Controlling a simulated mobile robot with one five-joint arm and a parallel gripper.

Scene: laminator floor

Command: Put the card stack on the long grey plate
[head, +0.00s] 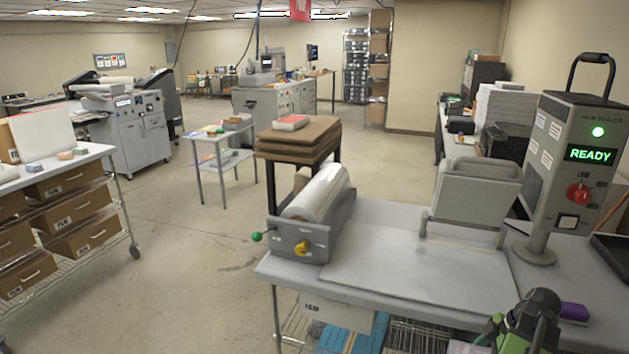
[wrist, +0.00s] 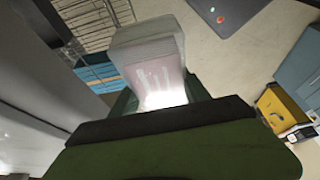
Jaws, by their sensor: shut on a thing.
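My gripper (wrist: 160,97) is shut on the card stack (wrist: 152,62), a pale block with a pinkish face and a bright glare near the jaws. It sticks out beyond the jaws in the wrist view. In the head view my gripper (head: 525,328) is at the bottom right, by the front of the grey table, and I cannot make out the stack there. The long grey plate (head: 420,278) appears to be the flat, bare slab on the table, left of my gripper.
A roll machine (head: 318,195) stands at the table's left end. A grey hinged press head (head: 475,190) is behind the plate. A sealer reading READY (head: 580,150) and a purple block (head: 574,313) are to the right. Open floor (head: 190,270) lies left.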

